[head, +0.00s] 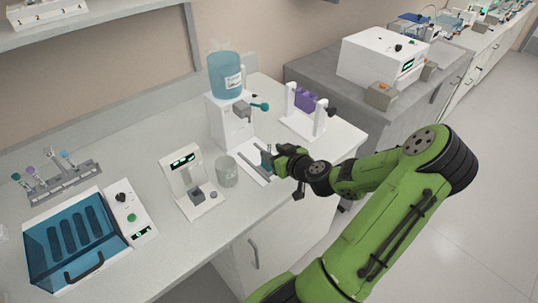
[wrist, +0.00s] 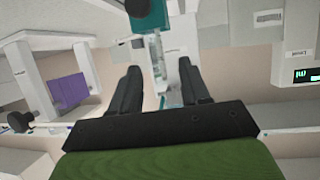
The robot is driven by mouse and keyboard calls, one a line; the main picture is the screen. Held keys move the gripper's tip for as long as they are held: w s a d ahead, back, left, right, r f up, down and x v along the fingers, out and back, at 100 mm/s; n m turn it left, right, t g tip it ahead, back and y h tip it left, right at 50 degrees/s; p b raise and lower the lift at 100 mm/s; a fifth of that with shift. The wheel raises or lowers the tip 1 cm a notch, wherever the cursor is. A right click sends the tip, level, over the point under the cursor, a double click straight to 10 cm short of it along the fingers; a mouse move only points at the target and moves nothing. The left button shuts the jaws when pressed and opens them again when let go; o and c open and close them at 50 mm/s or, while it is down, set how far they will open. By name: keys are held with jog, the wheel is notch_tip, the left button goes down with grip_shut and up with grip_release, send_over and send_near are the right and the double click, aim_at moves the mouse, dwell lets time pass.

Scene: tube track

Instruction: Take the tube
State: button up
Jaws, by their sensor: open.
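A slim clear tube (wrist: 158,62) shows in the wrist view, in the gap between the two black fingers, with a teal part (wrist: 147,14) at its upper end in the picture. In the head view my gripper (head: 272,164) is low over the dispenser's foot.
The white dispenser (head: 231,122) with a blue bottle (head: 226,75) stands just behind. A glass beaker (head: 226,171) and a small white instrument (head: 186,183) are left of my gripper. A stand with a purple block (head: 304,100) is close behind right. A tube rack (head: 65,184) is far left.

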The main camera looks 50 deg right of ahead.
jog(key=x, duration=0.5)
jog(key=shift+w+d+f+p, duration=0.1)
jog(key=shift+w+p, duration=0.05)
jog(key=shift+p, duration=0.15)
jog(key=shift+c, duration=0.6)
grip_shut()
notch_tip(320, 180, up, 7)
jog(key=p, duration=0.1)
jog(key=b, duration=0.7)
send_near(270, 151)
jog(key=v, duration=0.6)
jog(key=shift+s, duration=0.45)
jog(key=shift+f, duration=0.15)
